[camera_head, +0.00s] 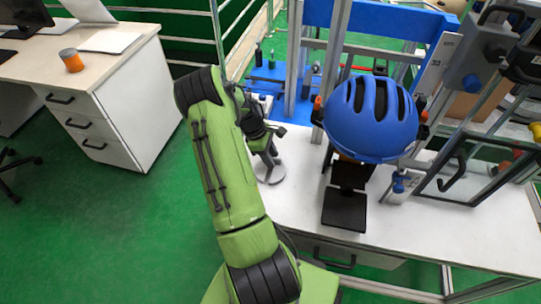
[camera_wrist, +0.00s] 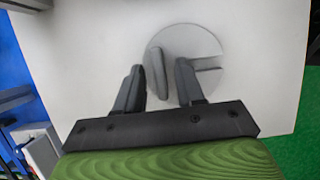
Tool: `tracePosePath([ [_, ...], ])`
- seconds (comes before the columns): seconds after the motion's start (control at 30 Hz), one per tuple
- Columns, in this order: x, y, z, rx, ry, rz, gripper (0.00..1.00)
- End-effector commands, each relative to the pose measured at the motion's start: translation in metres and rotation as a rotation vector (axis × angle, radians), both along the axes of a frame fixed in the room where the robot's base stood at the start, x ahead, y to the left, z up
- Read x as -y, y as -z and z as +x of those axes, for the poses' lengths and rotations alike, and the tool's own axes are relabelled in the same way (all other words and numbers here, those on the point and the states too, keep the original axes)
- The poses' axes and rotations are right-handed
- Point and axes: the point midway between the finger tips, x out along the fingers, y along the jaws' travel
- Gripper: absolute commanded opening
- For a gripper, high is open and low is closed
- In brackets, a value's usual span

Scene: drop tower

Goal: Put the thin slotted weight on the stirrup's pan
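The slotted weight (camera_wrist: 208,48) is a thin grey disc with a slot cut in from its right side and a narrow raised grip (camera_wrist: 158,72). It lies flat on the white bench; in the head view the disc (camera_head: 271,174) is below my gripper (camera_head: 268,152). In the wrist view my gripper (camera_wrist: 160,86) is open, with fingers on either side of the grip and visible gaps. A black flat plate (camera_head: 344,211), which looks like the stirrup's pan, is low under the blue helmet (camera_head: 371,118), right of the weight. A second black piece (camera_head: 349,175) is just above it.
The white bench (camera_head: 300,200) is clear between the weight and the black plate. Metal uprights (camera_head: 331,60) and blue machine parts (camera_head: 270,78) stand behind. A clear-panelled frame (camera_head: 470,160) with black handles stands at right. A desk (camera_head: 90,60) is at left.

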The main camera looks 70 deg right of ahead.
Motion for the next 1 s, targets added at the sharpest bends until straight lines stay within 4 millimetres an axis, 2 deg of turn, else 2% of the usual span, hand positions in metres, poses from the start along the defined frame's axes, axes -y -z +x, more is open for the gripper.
tracePosePath([
  [0.13,-0.001,-0.026,0.01,0.004,-0.002,-0.003,0.38],
  [0.3,-0.003,-0.071,0.028,0.004,-0.003,-0.005,0.38],
  [0.43,-0.005,-0.097,0.039,0.003,-0.002,-0.003,0.38],
  [0.6,-0.007,-0.112,0.045,0.0,0.0,0.0,0.38],
  [0.83,-0.009,-0.115,0.048,0.006,0.001,-0.003,0.38],
  [0.93,-0.027,-0.136,0.065,0.064,0.015,-0.022,0.38],
  [1.0,-0.054,-0.164,0.085,0.143,0.034,-0.041,0.38],
])
